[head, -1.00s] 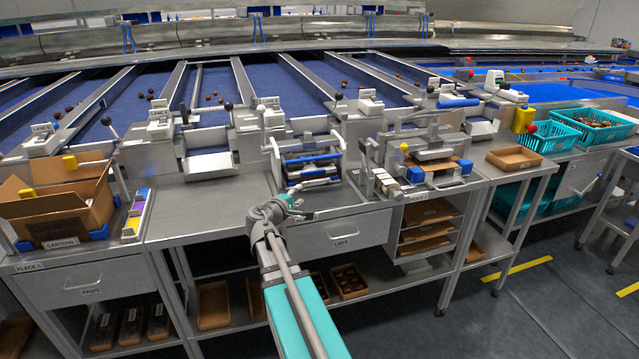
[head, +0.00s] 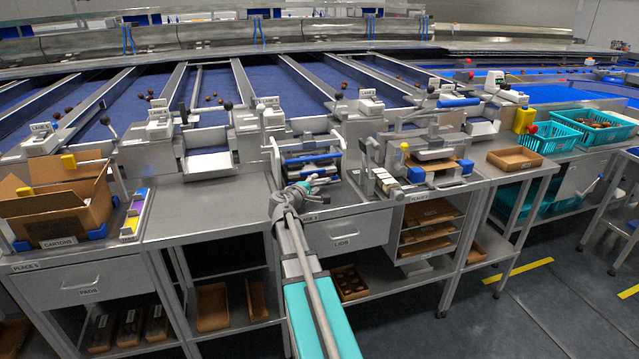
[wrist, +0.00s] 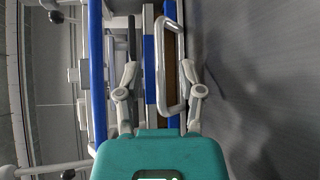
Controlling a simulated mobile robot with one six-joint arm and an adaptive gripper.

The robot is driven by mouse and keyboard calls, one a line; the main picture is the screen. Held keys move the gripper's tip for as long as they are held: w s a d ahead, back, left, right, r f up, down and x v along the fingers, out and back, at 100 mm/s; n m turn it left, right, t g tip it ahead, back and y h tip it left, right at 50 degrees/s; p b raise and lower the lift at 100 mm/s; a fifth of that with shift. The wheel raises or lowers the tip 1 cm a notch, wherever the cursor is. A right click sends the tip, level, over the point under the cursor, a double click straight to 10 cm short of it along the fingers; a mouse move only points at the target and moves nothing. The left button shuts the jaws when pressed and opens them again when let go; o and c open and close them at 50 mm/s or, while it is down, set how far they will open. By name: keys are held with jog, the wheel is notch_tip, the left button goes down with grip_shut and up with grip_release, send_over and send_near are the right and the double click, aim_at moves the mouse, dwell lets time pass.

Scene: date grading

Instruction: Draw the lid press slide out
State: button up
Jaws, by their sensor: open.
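The press unit (head: 312,148) with blue bars stands on the steel bench above the drawer marked LIDS. I read no label on it. In the wrist view its long blue bar (wrist: 97,75) runs up the left side. A bright metal D-shaped handle (wrist: 176,85) lies ahead, beside a narrower blue strip (wrist: 149,65). My gripper (head: 318,182) is at the unit's front. In the wrist view my gripper (wrist: 160,72) is open, its fingers on either side of the handle in the picture. I cannot tell whether either touches it. My arm and gripper hide part of the unit's front in the head view.
A second press fixture (head: 432,160) with a brown carton stands close on the right. The LIDS drawer (head: 350,232) is shut below. An open cardboard carton (head: 60,212) stands far left. Bare bench (head: 215,205) lies left of the unit.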

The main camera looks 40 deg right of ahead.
aim_at(318, 181)
jog(key=shift+x, duration=1.85)
jog(key=shift+c, duration=0.3)
grip_shut()
